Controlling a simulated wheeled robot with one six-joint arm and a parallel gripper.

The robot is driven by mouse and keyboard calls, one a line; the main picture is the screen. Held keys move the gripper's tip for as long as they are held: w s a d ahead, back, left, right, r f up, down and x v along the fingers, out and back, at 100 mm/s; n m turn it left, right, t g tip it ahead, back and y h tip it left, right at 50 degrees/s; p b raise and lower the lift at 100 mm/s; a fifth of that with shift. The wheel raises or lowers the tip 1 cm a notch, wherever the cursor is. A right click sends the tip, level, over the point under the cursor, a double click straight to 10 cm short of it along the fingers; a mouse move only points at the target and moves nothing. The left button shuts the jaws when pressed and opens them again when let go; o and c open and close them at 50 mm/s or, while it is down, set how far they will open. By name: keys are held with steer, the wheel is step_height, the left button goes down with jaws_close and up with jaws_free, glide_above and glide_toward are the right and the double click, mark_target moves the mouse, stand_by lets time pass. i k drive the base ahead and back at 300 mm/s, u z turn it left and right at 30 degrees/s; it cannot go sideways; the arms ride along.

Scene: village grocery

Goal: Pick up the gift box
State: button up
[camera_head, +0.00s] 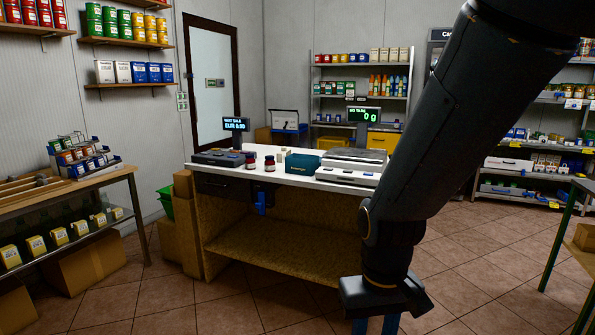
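No thing in view is clearly marked as a gift box. A teal box (304,166) with a small gold mark on its front stands on the white counter (225,172), left of the scale; it may be the gift box. My dark arm comes down from the top right, in front of the counter's right part. My gripper (376,325) is at the bottom edge, low in front of the counter and apart from the teal box. Only its blue upper parts show; the fingertips are cut off, so its opening is hidden.
A scale (350,170) with a green display (365,115) stands right of the teal box. A wooden table (75,200) is at the left. The tiled floor before the counter is clear.

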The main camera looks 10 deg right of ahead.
mark_target(296, 164)
steer(key=u, duration=0.55)
steer(key=i, duration=0.9)
steer(key=u, duration=0.6)
steer(key=i, duration=1.1)
steer(key=z, duration=0.55)
steer(key=i, duration=0.75)
steer(key=z, duration=0.75)
